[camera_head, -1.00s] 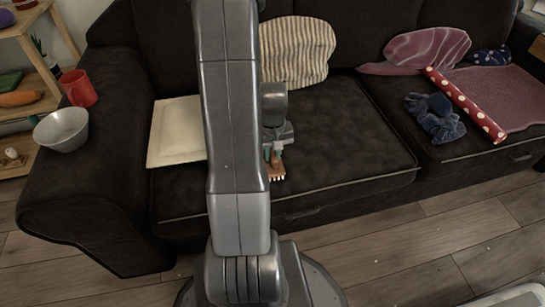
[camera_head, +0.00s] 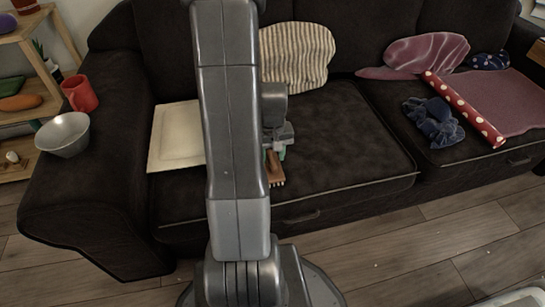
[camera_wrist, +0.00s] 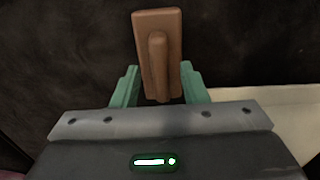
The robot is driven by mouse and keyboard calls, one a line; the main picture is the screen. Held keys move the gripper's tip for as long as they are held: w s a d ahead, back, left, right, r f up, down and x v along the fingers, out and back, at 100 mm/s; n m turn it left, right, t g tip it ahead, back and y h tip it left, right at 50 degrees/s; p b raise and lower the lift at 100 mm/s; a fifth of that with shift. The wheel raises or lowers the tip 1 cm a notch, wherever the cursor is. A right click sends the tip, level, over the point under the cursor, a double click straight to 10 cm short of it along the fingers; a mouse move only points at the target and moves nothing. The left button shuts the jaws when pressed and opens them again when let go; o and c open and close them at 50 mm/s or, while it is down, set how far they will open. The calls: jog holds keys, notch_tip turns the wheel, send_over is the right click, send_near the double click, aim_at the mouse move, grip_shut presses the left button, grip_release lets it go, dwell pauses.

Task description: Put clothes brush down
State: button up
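The clothes brush (camera_head: 275,169) is brown with pale bristles. It shows at the front of the dark sofa seat, just right of my arm; whether it rests fully on the cushion is hard to tell. In the wrist view the brush (camera_wrist: 158,50) has a flat brown back and a raised handle. My gripper (camera_wrist: 160,85) has green fingers spread to either side of the brush's near end, apart from the handle. In the head view my gripper (camera_head: 279,153) is low over the seat, partly hidden behind my arm.
A cream square panel (camera_head: 177,137) lies left of my arm. A striped cushion (camera_head: 296,56) leans behind. A metal bowl (camera_head: 63,134) and red mug (camera_head: 80,93) stand on the armrest. A blue cloth (camera_head: 434,122) and dotted roll (camera_head: 464,109) lie right. The middle seat is clear.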

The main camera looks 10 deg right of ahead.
aim_at(273, 159)
notch_tip(273, 159, up, 10)
jog(key=p, duration=0.3)
notch_tip(273, 159, down, 12)
jog(key=b, duration=0.4)
jog(key=shift+f+b, duration=0.1)
jog(key=shift+b, duration=0.25)
jog(key=shift+r+p, duration=0.8)
jog(key=shift+r, duration=0.85)
